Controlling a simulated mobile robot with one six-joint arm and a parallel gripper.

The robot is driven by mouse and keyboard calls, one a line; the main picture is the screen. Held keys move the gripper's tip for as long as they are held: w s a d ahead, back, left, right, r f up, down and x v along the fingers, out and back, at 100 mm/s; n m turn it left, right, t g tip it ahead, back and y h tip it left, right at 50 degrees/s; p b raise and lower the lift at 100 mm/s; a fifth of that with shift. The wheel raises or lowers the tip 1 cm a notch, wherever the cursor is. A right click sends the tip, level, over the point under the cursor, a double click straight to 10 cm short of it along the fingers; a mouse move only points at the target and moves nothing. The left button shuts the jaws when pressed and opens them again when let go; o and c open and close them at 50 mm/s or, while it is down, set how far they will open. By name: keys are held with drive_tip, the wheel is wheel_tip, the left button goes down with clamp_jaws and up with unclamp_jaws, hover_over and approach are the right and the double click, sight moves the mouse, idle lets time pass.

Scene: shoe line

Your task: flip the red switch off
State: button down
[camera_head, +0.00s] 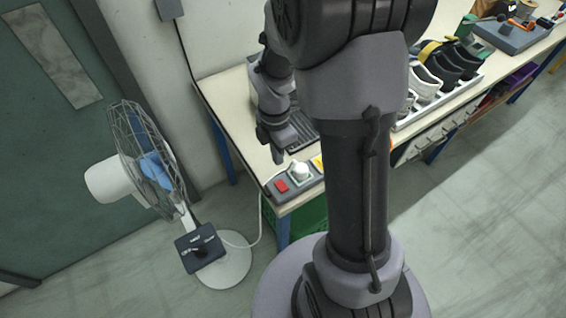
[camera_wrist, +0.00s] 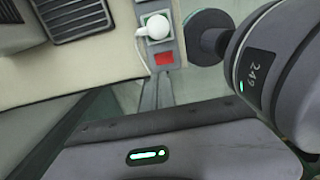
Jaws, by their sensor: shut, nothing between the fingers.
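The red switch (camera_head: 281,186) sits at the near-left end of a grey power strip (camera_head: 311,182) on the bench corner. In the wrist view the red switch (camera_wrist: 164,58) shows as a bright red rectangle below the white plug (camera_wrist: 157,27). I cannot tell which way the switch is tilted. My gripper (camera_head: 277,158) points down over the bench, up and slightly left of the switch in the head view, apart from it. Its fingers look closed together with nothing between them.
A white plug (camera_head: 299,170) with a cable stands in the strip right beside the switch. A fan (camera_head: 150,160) stands on the floor at left. A rack of shoes (camera_head: 440,75) is farther along the bench (camera_head: 228,110). A green crate (camera_head: 305,220) is below.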

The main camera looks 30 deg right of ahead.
drive_tip(key=r, duration=0.3)
drive_tip(key=shift+w+r+p, duration=0.15)
drive_tip(key=shift+w+p, duration=0.1)
drive_tip(key=shift+p, duration=0.15)
